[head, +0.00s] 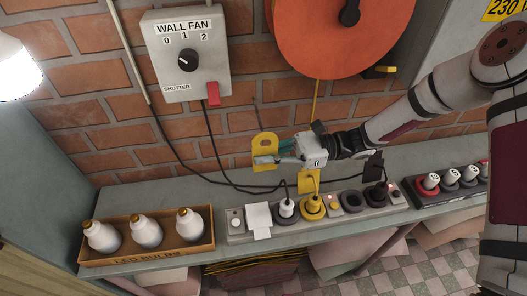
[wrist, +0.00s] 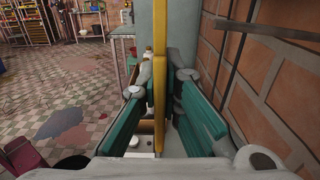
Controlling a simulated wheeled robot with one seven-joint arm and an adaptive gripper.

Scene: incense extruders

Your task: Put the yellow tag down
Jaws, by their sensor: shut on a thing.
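A yellow tag (head: 264,140) with a hole near its top stands upright in my gripper (head: 277,158), in front of the brick wall. It appears raised above the shelf (head: 160,193). In the wrist view the tag (wrist: 160,95) shows nearly edge-on between the teal finger pads of my gripper (wrist: 160,110), which is shut on it. Another yellow tag-like piece (head: 308,183) is at the yellow plug (head: 312,207) on the power strip (head: 264,226).
An open box (head: 140,255) with three bulbs stands at the left. A wall fan switch box (head: 187,55) and an orange reel (head: 320,35) are on the wall. Black cables cross the shelf behind the power strip. A second strip (head: 430,200) lies at the right.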

